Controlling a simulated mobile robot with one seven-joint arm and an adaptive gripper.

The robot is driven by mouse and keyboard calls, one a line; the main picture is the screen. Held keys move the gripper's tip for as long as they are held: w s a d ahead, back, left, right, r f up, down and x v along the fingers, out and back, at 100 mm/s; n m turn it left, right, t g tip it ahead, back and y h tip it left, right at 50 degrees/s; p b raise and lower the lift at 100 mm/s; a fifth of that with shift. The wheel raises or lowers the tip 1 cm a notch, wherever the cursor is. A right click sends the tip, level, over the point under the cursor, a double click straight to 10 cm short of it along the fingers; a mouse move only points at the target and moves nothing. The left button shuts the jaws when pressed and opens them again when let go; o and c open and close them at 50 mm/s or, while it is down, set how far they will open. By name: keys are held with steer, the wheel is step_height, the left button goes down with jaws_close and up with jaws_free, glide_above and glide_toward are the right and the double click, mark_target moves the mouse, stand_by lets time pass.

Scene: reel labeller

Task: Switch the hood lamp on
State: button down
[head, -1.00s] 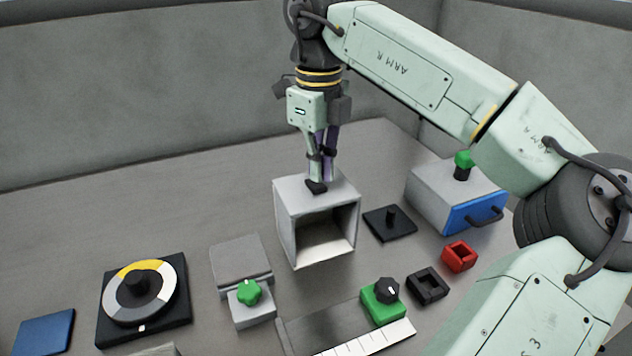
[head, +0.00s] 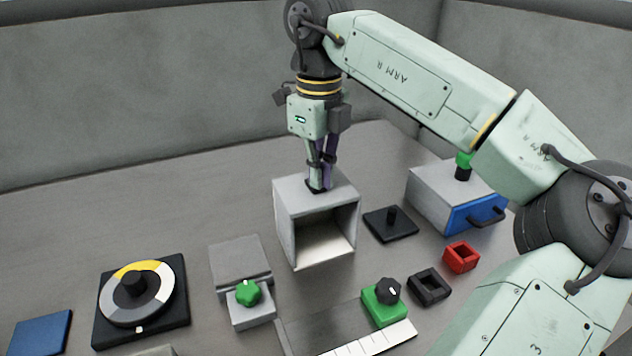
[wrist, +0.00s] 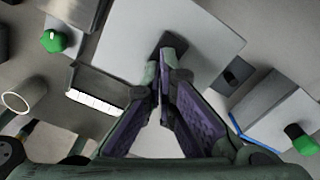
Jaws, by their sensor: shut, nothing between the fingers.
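The hood is a pale grey box (head: 287,225) with an open front, standing mid-table. Its inner floor looks pale and lit; no lamp itself shows. A small black switch (head: 311,187) sits on the hood's top, partly hidden by my fingers. It also shows in the wrist view (wrist: 164,43), just beyond the fingertips. My gripper (head: 321,184) is shut and empty, pointing down at the switch. Its tips are at or very near the switch; I cannot tell whether they touch. The fingertips meet in the wrist view (wrist: 166,62).
Right of the hood are a black plate with a peg (head: 390,222), a grey box with a blue drawer (head: 475,214), and red (head: 461,256) and black (head: 429,284) holders. Behind the hood is clear.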

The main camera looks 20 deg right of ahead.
steer(key=shift+f, duration=0.2)
step_height(320, 180, up, 5)
steer(key=p, duration=0.3)
steer(key=shift+f+p, duration=0.15)
steer(key=shift+p, duration=0.2)
steer(key=shift+r+p, duration=0.45)
steer(key=shift+r, duration=0.7)
